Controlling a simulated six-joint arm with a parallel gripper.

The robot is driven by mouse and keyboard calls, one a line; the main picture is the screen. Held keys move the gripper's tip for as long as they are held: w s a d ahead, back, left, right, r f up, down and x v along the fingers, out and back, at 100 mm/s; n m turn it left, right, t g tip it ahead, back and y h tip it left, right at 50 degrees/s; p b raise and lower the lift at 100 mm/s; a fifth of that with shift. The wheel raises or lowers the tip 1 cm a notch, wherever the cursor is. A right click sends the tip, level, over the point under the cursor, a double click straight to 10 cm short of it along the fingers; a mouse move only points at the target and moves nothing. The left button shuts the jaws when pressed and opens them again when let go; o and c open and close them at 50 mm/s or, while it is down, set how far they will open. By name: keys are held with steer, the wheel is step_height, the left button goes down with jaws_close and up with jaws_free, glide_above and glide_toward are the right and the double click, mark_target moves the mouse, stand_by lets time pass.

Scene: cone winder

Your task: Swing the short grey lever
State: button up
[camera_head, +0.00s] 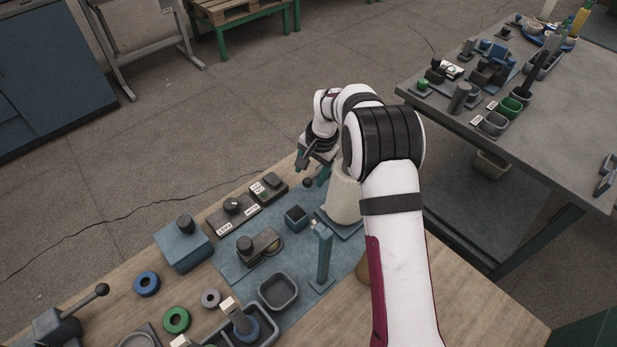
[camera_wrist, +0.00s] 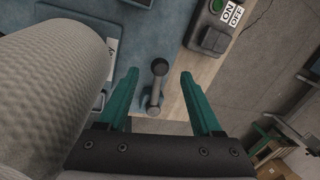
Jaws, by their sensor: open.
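The short grey lever (camera_wrist: 157,88) with a round knob stands at the edge of the blue-grey plate in the wrist view. Its dark knob also shows in the head view (camera_head: 308,182), just beside my gripper. My gripper (camera_wrist: 158,77) is open, with one teal finger on each side of the lever in the picture. There are visible gaps to both fingers, and nothing is held. Whether the fingertips reach down to the knob's height I cannot tell. In the head view my arm and wrist hide part of the gripper.
A large pale cone (camera_head: 343,199) stands close to my gripper and fills the left of the wrist view (camera_wrist: 50,95). A switch box labelled ON/OFF (camera_wrist: 215,25) lies at the upper right there. Another ball-ended lever (camera_head: 85,299) is at the bench's lower left.

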mark_target(308, 180)
steer(key=shift+w+a+f, duration=0.1)
steer(key=shift+a+f, duration=0.05)
steer(key=shift+f, duration=0.7)
steer(key=shift+w+a+f, duration=0.1)
steer(key=shift+f, duration=0.75)
jaws_close()
